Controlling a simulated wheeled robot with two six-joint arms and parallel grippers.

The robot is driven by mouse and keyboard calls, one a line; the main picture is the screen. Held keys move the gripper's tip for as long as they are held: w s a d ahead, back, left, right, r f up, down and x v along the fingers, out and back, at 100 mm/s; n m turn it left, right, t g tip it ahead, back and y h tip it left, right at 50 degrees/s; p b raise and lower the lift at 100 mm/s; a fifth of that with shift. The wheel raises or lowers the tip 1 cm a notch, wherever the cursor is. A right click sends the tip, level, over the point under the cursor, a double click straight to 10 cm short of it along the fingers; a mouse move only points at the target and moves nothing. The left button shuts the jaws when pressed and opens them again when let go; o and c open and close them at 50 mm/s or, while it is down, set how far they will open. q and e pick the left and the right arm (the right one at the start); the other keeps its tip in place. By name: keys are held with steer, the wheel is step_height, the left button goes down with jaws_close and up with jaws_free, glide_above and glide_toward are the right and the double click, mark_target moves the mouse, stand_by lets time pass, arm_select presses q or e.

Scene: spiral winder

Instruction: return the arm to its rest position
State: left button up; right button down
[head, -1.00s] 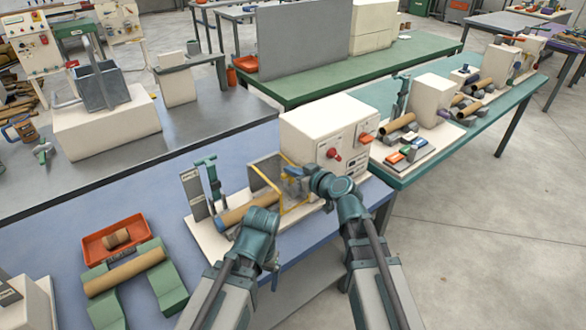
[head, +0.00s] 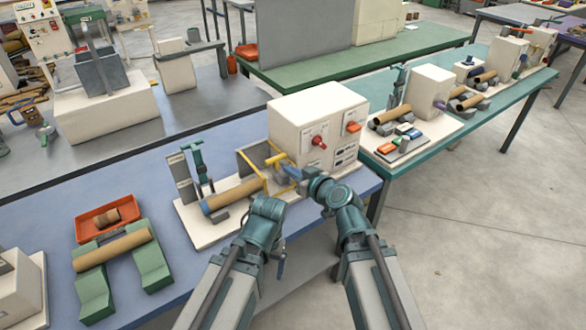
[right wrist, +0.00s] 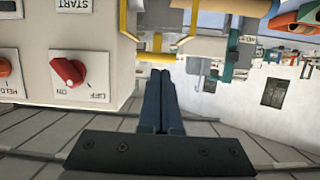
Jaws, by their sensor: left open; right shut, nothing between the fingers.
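My right gripper (head: 284,170) is at the front of the white winder box (head: 318,120), near the yellow guard frame (head: 262,178). In the right wrist view its dark blue fingers (right wrist: 160,105) are together with nothing between them, below a yellow bar (right wrist: 156,57). I cannot tell whether they touch it. My left gripper (head: 281,264) hangs low at the front edge of the blue table (head: 170,215), open and empty, seen edge-on. Both arms reach forward from the bottom of the head view.
The winder holds a brown tube (head: 230,196) with a blue end. Its red knob (right wrist: 68,72) is close to the right fingers. At left, another tube (head: 112,250) lies on green stands before an orange tray (head: 108,217). Open floor (head: 480,230) lies to the right.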

steer(key=s+d+f+m+g+h, duration=0.1)
steer(key=s+d+f+g, duration=0.2)
steer(key=f, duration=0.2)
steer(key=s+d+f+m+g+h, duration=0.1)
steer(key=s+d+f+g+h, duration=0.15)
steer(key=f, duration=0.35)
steer(key=s+d+f+m+g+h, duration=0.4)
steer(key=s+d+g, duration=0.2)
steer(key=s+d, duration=0.35)
arm_select(q)
step_height(320, 180, up, 2)
steer(key=shift+p, duration=1)
arm_select(e)
steer(key=s+a+r+n+h, duration=0.1)
steer(key=s+a+n, duration=0.2)
steer(key=a, duration=0.7)
steer(key=shift+s+a+r+n+g, duration=0.25)
steer(key=shift+s+r+n+g, duration=0.15)
steer(key=shift+s, duration=0.8)
arm_select(q)
steer(key=shift+c, duration=0.2)
